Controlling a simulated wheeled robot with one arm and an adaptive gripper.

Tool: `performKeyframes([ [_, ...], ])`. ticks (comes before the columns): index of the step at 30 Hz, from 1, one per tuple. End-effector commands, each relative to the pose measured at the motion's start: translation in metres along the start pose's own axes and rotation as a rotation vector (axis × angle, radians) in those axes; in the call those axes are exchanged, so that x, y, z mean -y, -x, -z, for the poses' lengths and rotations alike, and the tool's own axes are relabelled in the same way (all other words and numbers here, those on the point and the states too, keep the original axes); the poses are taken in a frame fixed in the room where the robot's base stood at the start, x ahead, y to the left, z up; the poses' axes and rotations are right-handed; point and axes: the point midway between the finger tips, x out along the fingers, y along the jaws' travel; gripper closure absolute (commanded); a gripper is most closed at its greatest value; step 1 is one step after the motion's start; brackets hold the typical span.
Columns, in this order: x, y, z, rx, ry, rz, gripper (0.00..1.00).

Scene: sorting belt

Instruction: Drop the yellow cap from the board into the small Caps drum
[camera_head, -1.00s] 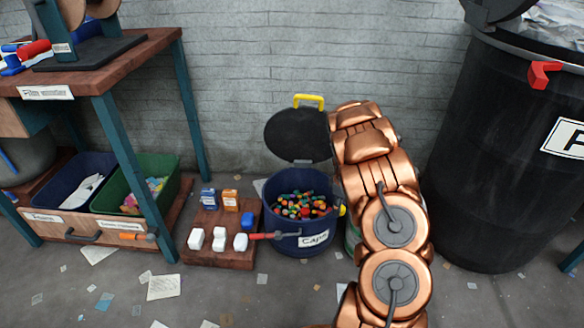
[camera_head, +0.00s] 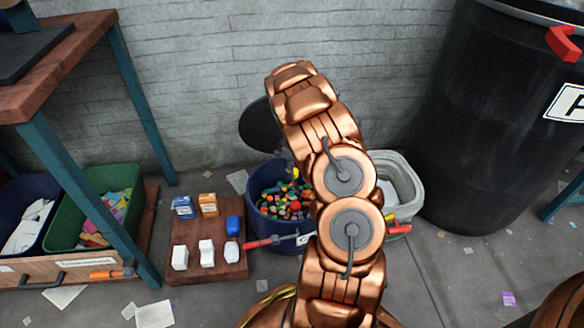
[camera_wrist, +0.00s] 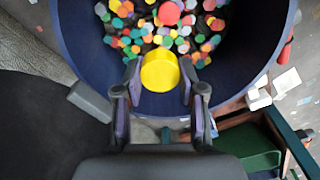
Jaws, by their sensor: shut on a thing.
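My gripper (camera_wrist: 160,75) is shut on the yellow cap (camera_wrist: 161,71), which sits between the two fingertips in the wrist view. The small Caps drum (camera_wrist: 80,38) is blue, open and holds many coloured caps. In the wrist view the held cap appears over the drum's near inner wall, with the caps beyond it. In the head view the drum (camera_head: 268,225) stands on the floor, its right side hidden by my arm. The gripper is mostly hidden there. The wooden board (camera_head: 194,232) lies left of the drum.
Several small boxes and blocks stand on the board. The drum's black lid (camera_head: 258,126) is raised at the back. A grey bin (camera_head: 402,185) stands right of my arm, beside a large black barrel (camera_head: 470,130). A workbench (camera_head: 60,150) with a green bin (camera_head: 62,215) stands left.

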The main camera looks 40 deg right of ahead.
Motion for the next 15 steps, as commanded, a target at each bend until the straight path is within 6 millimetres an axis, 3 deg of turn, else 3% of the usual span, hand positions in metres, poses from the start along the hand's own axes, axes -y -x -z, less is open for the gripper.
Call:
performKeyframes([
  [9,-0.001,-0.037,-0.002,0.0,-0.003,0.0,0.69],
  [15,-0.001,-0.045,-0.002,-0.001,-0.004,-0.001,0.69],
])
